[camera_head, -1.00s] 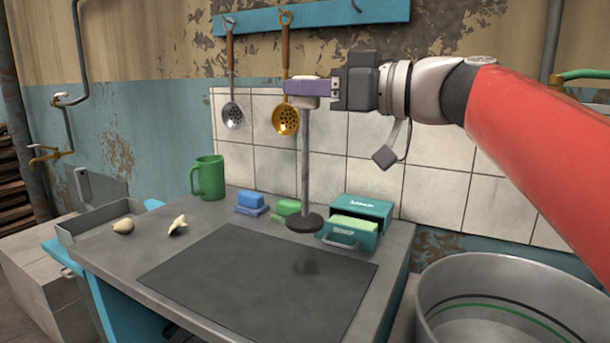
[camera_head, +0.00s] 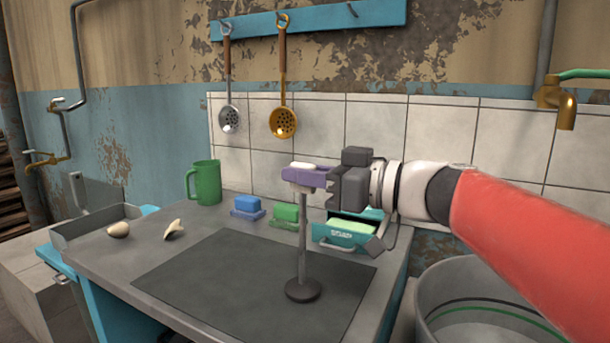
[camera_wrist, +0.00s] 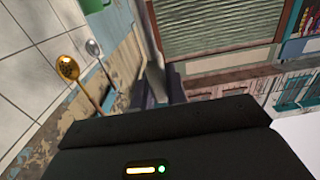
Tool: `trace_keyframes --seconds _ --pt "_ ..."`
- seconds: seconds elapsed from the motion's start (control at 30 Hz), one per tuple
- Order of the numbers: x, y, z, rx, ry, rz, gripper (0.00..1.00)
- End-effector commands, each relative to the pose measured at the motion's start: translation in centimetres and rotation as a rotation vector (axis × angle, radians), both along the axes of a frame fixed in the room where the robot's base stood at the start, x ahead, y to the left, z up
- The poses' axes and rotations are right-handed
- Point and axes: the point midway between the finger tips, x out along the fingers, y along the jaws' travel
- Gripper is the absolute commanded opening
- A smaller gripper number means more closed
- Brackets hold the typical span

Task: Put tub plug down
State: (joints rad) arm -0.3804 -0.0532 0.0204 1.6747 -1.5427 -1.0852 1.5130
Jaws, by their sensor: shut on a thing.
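The tub plug (camera_head: 302,238) is a grey metal rod with a dark round disc at its lower end and a pale top. It stands upright over the dark mat (camera_head: 215,285) on the counter. Its disc is at or just above the mat; I cannot tell whether it touches. My gripper (camera_head: 308,177), with purple fingers, is shut on the plug's top end. In the wrist view the dark gripper body fills the lower part, and the plug cannot be made out.
Behind the mat are a blue soap (camera_head: 247,205), a green soap (camera_head: 287,213) and an open teal box (camera_head: 345,235). A green mug (camera_head: 205,182) stands at the back left. A metal tub (camera_head: 470,295) is at the right. The mat's left part is clear.

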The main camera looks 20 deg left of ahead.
Motion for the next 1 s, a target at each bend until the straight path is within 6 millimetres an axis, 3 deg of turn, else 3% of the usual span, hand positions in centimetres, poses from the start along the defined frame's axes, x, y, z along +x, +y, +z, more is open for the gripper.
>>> trace_keyframes --seconds 0.17,0.2,0.37,0.73,1.0 --pt "0.0 0.0 -0.3 0.0 0.0 0.0 0.0" --pt "0.0 0.0 -0.4 0.0 0.0 0.0 0.15" --pt "0.0 0.0 -0.4 0.0 0.0 0.0 0.36" --pt "0.0 -0.2 0.1 0.0 0.0 -0.001 0.36" --pt "-0.4 -5.3 0.1 0.001 0.0 -0.005 0.36"
